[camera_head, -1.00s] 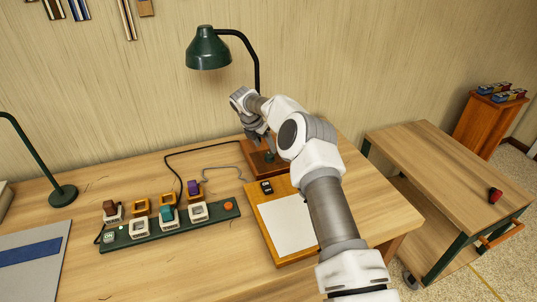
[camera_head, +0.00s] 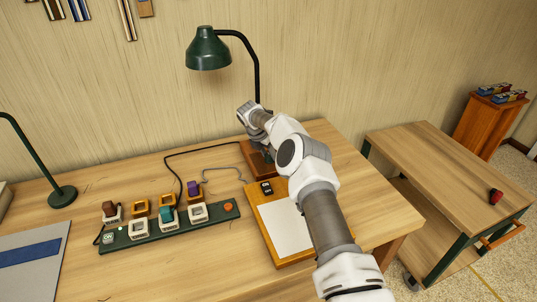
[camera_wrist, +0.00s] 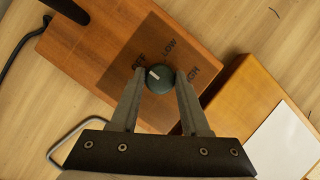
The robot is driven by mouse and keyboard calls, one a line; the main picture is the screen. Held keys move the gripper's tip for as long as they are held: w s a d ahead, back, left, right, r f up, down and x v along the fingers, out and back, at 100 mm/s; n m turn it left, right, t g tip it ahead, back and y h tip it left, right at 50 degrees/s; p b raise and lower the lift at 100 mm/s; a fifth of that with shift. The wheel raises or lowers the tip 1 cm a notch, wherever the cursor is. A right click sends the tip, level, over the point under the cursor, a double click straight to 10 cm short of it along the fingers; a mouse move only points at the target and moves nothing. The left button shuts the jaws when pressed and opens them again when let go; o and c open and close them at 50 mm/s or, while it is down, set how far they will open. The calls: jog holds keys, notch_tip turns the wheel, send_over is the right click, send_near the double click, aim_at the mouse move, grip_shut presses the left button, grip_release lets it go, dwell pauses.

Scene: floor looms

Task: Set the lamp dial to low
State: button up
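The lamp dial (camera_wrist: 160,79) is a dark round knob on the lamp's wooden base (camera_wrist: 95,40), marked OFF, LOW and HIGH. Its white pointer line is turned to the upper left, toward OFF; LOW lies above it and HIGH to the right. My gripper (camera_wrist: 161,76) has one finger on each side of the dial, very close to it. I cannot tell whether both fingers press on it. In the head view my arm hides the dial and most of the base (camera_head: 250,154). The green lamp (camera_head: 208,49) stands behind, its shade over the table.
A wooden board with a white sheet (camera_head: 284,225) lies just in front of the base. A green strip with several blocks (camera_head: 170,230) and thin cables lie to the left. A cart (camera_head: 450,175) stands to the right.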

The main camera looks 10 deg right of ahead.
grip_shut()
jog(key=shift+f+m+b, duration=0.2)
jog(key=shift+m+b, duration=0.1)
jog(key=shift+b, duration=0.4)
jog(key=shift+r+m+b, duration=0.1)
jog(key=shift+m+b, duration=0.2)
jog(key=shift+b, duration=0.1)
jog(key=shift+r, duration=0.1)
jog(key=o, duration=0.7)
grip_release()
jog(key=shift+r, duration=0.15)
jog(key=p+v, duration=0.2)
jog(key=v, duration=1.5)
jog(key=shift+w+a, duration=0.25)
